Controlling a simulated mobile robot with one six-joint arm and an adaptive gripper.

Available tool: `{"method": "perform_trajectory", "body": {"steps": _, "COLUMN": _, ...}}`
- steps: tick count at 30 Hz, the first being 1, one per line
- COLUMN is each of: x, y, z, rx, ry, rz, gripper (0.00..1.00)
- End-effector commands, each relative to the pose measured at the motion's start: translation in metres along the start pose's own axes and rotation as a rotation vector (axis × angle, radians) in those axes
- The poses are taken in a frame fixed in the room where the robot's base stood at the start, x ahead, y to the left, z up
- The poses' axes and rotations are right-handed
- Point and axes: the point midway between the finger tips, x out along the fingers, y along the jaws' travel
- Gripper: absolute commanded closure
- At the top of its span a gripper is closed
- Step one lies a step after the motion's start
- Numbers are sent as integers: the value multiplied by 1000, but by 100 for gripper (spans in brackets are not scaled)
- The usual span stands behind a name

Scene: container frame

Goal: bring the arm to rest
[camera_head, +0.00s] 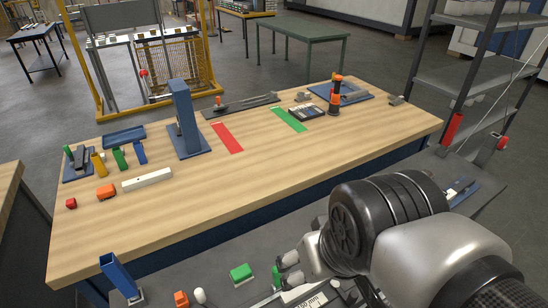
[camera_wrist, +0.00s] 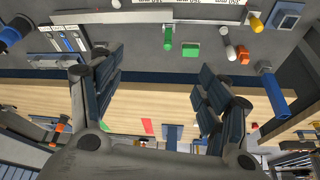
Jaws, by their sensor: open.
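My gripper (camera_wrist: 162,65) is open in the wrist view, with its two dark padded fingers wide apart and nothing between them. The wrist view looks past the fingers at a grey surface and the wooden table edge. In the head view my arm reaches in from the lower right, over the grey surface (camera_head: 215,285) in front of the wooden table (camera_head: 270,175). A green block (camera_head: 240,272) lies on that surface, left of my gripper and apart from it; it also shows in the wrist view (camera_wrist: 190,50).
A blue upright post (camera_head: 185,115), a white bar (camera_head: 147,180) and red (camera_head: 227,138) and green (camera_head: 289,119) patches are on the table. A blue tilted tube (camera_head: 117,274) stands at the near left. Metal shelving (camera_head: 470,80) is at the right. The table's front middle is clear.

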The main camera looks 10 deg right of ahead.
Motion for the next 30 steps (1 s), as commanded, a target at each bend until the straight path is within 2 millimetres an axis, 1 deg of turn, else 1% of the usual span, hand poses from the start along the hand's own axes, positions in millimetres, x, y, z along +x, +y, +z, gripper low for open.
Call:
{"method": "perform_trajectory", "body": {"steps": 1, "x": -4, "y": 3, "z": 7, "rx": 10, "ry": 19, "rz": 4, "gripper": 31}}
{"method": "perform_trajectory", "body": {"steps": 3, "x": -6, "y": 4, "z": 14, "rx": 18, "ry": 31, "rz": 8, "gripper": 31}}
{"method": "perform_trajectory", "body": {"steps": 6, "x": -8, "y": 6, "z": 18, "rx": 23, "ry": 38, "rz": 10, "gripper": 31}}
{"method": "perform_trajectory", "body": {"steps": 30, "x": -8, "y": 6, "z": 17, "rx": 22, "ry": 38, "rz": 10, "gripper": 31}}
